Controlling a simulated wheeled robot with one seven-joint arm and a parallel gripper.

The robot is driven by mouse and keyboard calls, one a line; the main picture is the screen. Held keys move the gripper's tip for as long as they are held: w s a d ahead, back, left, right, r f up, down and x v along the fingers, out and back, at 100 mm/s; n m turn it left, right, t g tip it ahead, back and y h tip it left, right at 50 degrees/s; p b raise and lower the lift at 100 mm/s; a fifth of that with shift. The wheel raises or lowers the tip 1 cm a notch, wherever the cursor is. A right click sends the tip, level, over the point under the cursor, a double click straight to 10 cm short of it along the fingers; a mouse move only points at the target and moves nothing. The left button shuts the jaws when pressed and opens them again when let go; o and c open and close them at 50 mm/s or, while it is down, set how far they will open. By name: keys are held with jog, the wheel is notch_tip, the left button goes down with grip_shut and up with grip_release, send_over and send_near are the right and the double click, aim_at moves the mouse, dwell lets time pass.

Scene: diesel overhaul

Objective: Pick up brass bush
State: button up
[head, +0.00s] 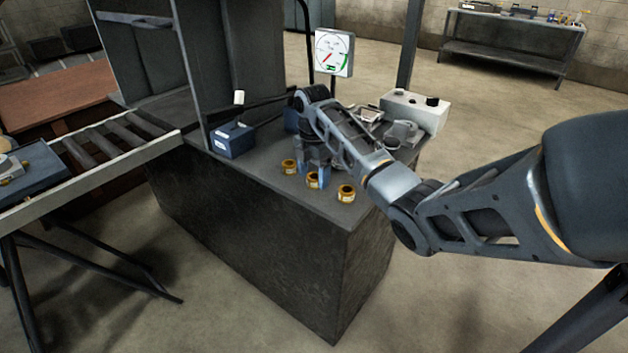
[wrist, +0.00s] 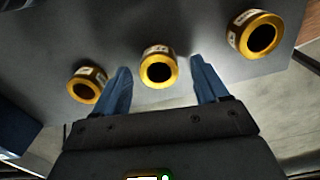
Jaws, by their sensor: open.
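Three brass bushes with pale labels stand in a row near the front edge of the dark bench top (head: 250,170). In the head view they are the left bush (head: 289,167), the middle bush (head: 313,180) and the right bush (head: 346,193). In the wrist view a bush (wrist: 158,67) lies between and just beyond the blue fingertips of my gripper (wrist: 160,78). Another bush (wrist: 87,84) is outside the left finger, and a third (wrist: 254,34) is to the right. My gripper is open and empty; in the head view its fingers (head: 316,172) are low beside the middle bush.
A blue box (head: 233,140) stands left on the bench. A dial gauge (head: 334,53) and a white box with black knobs (head: 414,110) are behind. A roller conveyor (head: 110,143) adjoins the bench at left. Open floor lies in front.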

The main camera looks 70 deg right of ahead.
jog(key=shift+c, duration=0.4)
jog(key=c, duration=1.1)
jog(key=shift+o, duration=0.2)
jog(key=shift+r, duration=0.1)
